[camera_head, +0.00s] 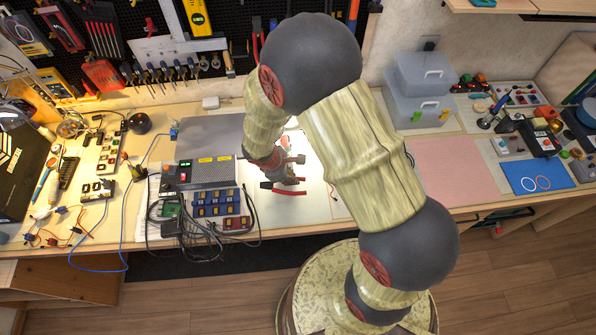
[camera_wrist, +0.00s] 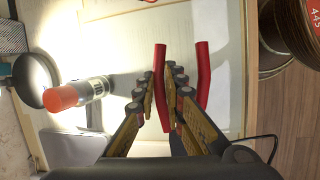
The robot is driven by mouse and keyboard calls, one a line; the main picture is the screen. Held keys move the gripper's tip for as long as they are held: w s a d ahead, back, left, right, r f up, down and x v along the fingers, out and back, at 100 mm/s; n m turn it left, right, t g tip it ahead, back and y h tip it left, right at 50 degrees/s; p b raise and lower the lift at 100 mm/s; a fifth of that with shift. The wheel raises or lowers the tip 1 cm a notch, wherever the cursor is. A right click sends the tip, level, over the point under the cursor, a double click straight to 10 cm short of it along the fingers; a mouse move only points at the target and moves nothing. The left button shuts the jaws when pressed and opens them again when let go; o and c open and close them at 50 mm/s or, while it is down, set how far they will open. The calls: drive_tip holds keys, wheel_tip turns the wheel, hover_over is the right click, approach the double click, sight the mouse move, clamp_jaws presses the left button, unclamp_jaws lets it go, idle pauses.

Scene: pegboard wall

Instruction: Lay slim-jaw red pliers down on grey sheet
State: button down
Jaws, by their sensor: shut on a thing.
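The red-handled pliers (camera_head: 284,191) are at my gripper (camera_head: 287,180), over the front part of the workbench. In the wrist view, my gripper (camera_wrist: 167,76) is shut on one red handle of the pliers (camera_wrist: 160,90); the other handle lies outside the right finger. The dark jaws point toward the bottom of the wrist view and are partly hidden by my gripper. A pale grey sheet (camera_head: 310,212) lies beneath and also shows in the wrist view (camera_wrist: 125,50). I cannot tell whether the pliers touch it. A darker grey sheet (camera_head: 203,129) lies farther back left.
A power-supply-like box (camera_head: 208,172), blue modules (camera_head: 216,203) and loose cables stand left of my gripper. An orange-capped cylinder (camera_wrist: 80,93) is close by in the wrist view. A pink mat (camera_head: 455,170) to the right is clear. My arm hides part of the bench.

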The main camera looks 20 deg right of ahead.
sight(301, 188)
drive_tip(key=d+r, duration=0.1)
drive_tip(key=d+n+h, duration=0.1)
drive_tip(key=shift+d+r, duration=0.3)
drive_tip(key=shift+r, duration=0.05)
wheel_tip(301, 188, down, 8)
drive_tip(key=b, duration=0.6)
drive_tip(key=shift+f+b, duration=0.1)
drive_tip(key=shift+b, duration=0.3)
drive_tip(key=shift+s+f+b, duration=0.45)
drive_tip(key=shift+f, duration=0.2)
drive_tip(key=c, duration=2)
unclamp_jaws()
drive_tip(key=shift+c, duration=0.2)
drive_tip(key=shift+o, duration=0.6)
drive_tip(key=shift+w, duration=0.1)
drive_tip(key=shift+o, duration=0.6)
drive_tip(key=shift+w, duration=0.1)
drive_tip(key=shift+w+r, duration=0.1)
drive_tip(key=shift+w, duration=0.1)
